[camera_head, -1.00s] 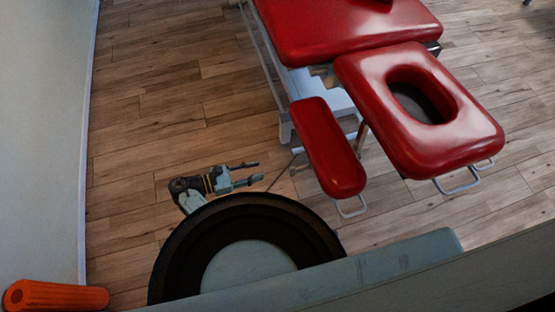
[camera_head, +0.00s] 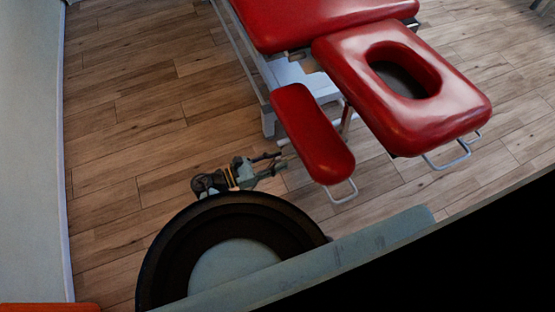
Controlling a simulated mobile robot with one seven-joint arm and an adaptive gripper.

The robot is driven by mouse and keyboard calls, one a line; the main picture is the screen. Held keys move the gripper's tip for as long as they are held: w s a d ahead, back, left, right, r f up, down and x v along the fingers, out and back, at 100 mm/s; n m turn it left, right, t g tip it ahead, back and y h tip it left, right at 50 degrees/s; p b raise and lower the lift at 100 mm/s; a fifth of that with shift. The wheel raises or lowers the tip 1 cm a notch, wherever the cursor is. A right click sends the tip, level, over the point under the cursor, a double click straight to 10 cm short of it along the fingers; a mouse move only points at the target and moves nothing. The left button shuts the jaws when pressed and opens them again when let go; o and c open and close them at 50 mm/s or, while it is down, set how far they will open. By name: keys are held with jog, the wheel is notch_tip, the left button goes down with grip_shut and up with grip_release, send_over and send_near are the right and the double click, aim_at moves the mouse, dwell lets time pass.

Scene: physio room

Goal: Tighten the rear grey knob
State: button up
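The red treatment table (camera_head: 305,18) stands at the upper right, with a headrest (camera_head: 455,105) that has an oval hole. A red padded armrest (camera_head: 312,135) hangs beside it on the left. No grey knob can be made out; the metalwork under the pads is mostly hidden. My gripper (camera_head: 279,162) is left of the armrest and points right toward it. Its two fingers are apart with nothing seen between them. The fingertips look close to the armrest's left edge in the picture; contact cannot be told.
Metal handle loops stick out below the armrest (camera_head: 345,193) and the headrest (camera_head: 448,160). A pale table frame (camera_head: 268,118) stands on the wooden floor. A wall (camera_head: 30,150) runs along the left, with an orange roller (camera_head: 50,307) at the bottom left corner. Open floor (camera_head: 140,130) lies left of the table.

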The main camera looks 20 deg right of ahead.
jog(key=shift+d, duration=0.25)
jog(key=shift+c, duration=0.5)
grip_shut()
